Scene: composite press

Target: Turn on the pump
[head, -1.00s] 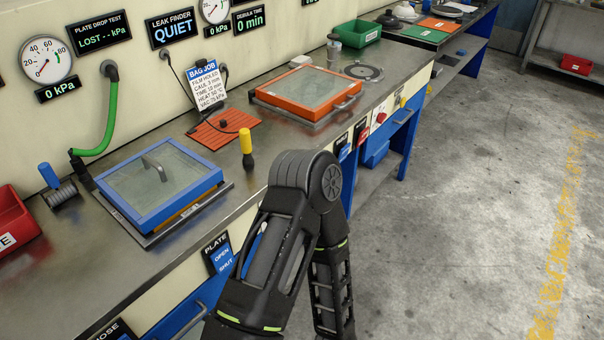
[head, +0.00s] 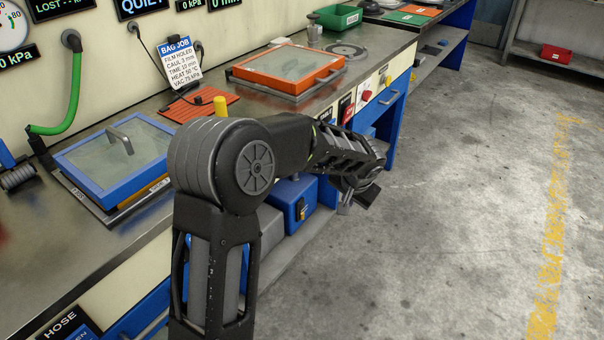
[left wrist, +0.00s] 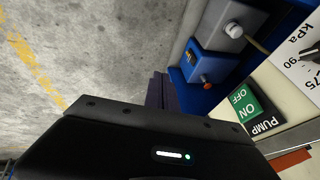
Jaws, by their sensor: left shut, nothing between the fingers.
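The pump switch (left wrist: 244,104) is a green rocker marked OFF and ON, next to a black PUMP label (left wrist: 265,125). It shows in the left wrist view on the pale bench front, lower right. I cannot tell which side is pressed. I cannot make it out in the head view, where my arm covers part of the bench front. My left gripper (head: 360,196) is shut and empty, out in front of the bench and below its top edge. In the left wrist view its dark body fills the bottom, apart from the switch. My right gripper is not in view.
A white kPa dial (left wrist: 306,62) sits beside the switch. A blue box (head: 293,203) stands below the bench. A red knob (head: 366,95) and a blue drawer handle (head: 396,92) are on the bench front. The floor (head: 460,220) to the right is clear.

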